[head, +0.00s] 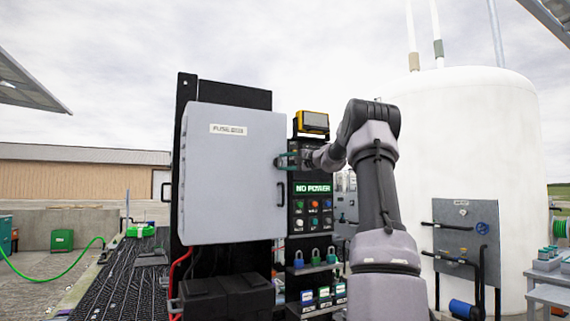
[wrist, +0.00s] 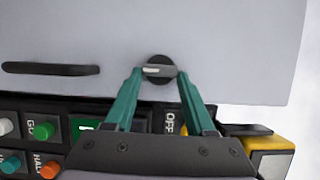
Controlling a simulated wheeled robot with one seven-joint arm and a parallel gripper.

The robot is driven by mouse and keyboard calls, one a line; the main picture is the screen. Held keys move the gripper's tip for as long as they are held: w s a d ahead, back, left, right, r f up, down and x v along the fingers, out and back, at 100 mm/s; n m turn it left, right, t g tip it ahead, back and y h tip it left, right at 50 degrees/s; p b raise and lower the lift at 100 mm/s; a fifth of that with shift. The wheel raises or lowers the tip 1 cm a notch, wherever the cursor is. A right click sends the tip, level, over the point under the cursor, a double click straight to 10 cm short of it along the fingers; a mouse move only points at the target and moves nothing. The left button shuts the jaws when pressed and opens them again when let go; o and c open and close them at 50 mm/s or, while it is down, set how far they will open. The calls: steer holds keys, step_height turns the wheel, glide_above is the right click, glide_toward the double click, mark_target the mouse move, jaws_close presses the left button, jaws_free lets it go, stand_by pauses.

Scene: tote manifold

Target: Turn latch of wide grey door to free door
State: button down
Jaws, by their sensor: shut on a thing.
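The wide grey door (head: 230,175) of the fuse box is closed in the head view and bears a label reading "FUSE" at its top. It also fills the upper part of the wrist view (wrist: 220,40). The latch (wrist: 157,71) is a dark round knob with a light grip bar lying roughly level in the wrist view. My gripper (wrist: 158,73) has green fingers, one on each side of the latch, shut on its bar. In the head view my gripper (head: 287,160) is at the door's right edge, where the latch is largely hidden.
A black door handle (wrist: 50,69) is beside the latch; it also shows below my gripper in the head view (head: 281,194). A button panel reading "NO POWER" (head: 312,189) stands right of the door. A yellow device (head: 314,122) sits above it.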

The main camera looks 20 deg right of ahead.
steer(key=shift+c, duration=1.2)
jaws_free()
steer(key=v, duration=1)
steer(key=shift+s, duration=0.4)
steer(key=shift+d+f, duration=0.1)
steer(key=shift+d, duration=0.1)
steer(key=s+a+f+n+g, duration=0.25)
steer(key=s+a, duration=0.25)
steer(key=a, duration=0.3)
steer(key=s+a+f+n+g+h, duration=0.1)
steer(key=s+a+f+g, duration=0.15)
steer(key=s+a, duration=0.45)
steer(key=s+a+f+n+g, duration=0.1)
steer(key=s+a+f+g, duration=0.15)
steer(key=a, duration=0.75)
steer(key=s+a+f+n+h, duration=0.1)
steer(key=s+f, duration=0.3)
steer(key=s, duration=0.4)
steer(key=s+a+f+n+g+h, duration=0.1)
steer(key=s+f+n+h, duration=0.1)
steer(key=s+f, duration=0.3)
steer(key=s+a+f+n+h, duration=0.1)
steer(key=s+f, duration=0.3)
steer(key=s, duration=0.7)
steer(key=shift+s+f+g, duration=0.3)
steer(key=shift+s+g, duration=0.05)
steer(key=shift+s, duration=0.05)
